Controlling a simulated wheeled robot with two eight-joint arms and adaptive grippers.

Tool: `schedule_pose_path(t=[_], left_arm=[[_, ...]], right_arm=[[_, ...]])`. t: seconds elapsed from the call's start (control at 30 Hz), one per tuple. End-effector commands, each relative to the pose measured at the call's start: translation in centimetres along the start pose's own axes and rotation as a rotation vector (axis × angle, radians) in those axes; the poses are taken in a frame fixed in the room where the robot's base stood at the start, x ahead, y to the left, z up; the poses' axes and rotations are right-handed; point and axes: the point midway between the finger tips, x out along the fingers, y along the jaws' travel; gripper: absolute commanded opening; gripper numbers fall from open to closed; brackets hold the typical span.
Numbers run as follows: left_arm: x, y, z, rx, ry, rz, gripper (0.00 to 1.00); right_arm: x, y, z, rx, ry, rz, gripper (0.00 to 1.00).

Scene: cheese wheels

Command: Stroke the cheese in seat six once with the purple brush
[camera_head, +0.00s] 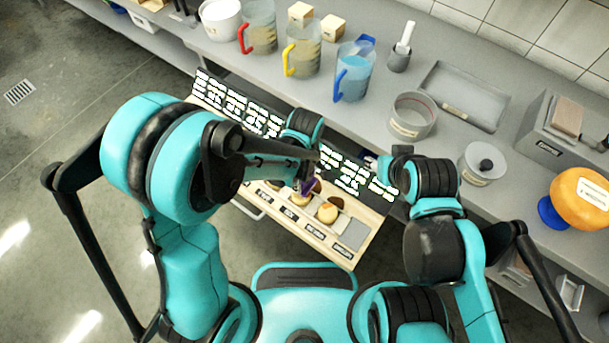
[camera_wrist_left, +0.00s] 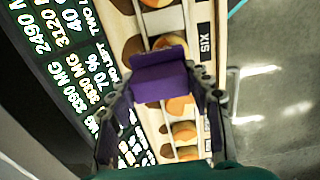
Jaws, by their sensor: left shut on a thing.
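My left gripper (camera_head: 304,178) is shut on the purple brush (camera_wrist_left: 158,76), which spans between its fingers in the left wrist view. The brush also shows as a small purple patch in the head view (camera_head: 307,187), above the wooden rack. In the left wrist view, an orange-topped cheese (camera_wrist_left: 172,43) sits beside the label SIX (camera_wrist_left: 205,42). The brush is just below this cheese in the picture and covers part of the row; I cannot tell whether they touch. My right gripper (camera_head: 372,162) is near the rack's far right side; its fingers are too small to read.
The wooden rack (camera_head: 345,262) holds several cheeses in labelled seats, with a black text board (camera_head: 345,172) behind. Other cheeses (camera_wrist_left: 184,131) lie below the brush in the left wrist view. Jugs (camera_head: 303,50), a pot (camera_head: 412,116) and a tray (camera_head: 462,95) stand on the counter.

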Motion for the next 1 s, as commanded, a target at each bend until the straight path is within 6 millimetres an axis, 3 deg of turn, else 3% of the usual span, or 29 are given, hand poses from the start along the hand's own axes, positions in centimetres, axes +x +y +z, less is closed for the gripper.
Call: schedule_pose_path(t=[1.0], left_arm=[[0.69,0.01,-0.01,0.000,0.000,0.000,0.26]], right_arm=[[0.53,0.00,0.37,0.000,0.000,0.000,0.40]])
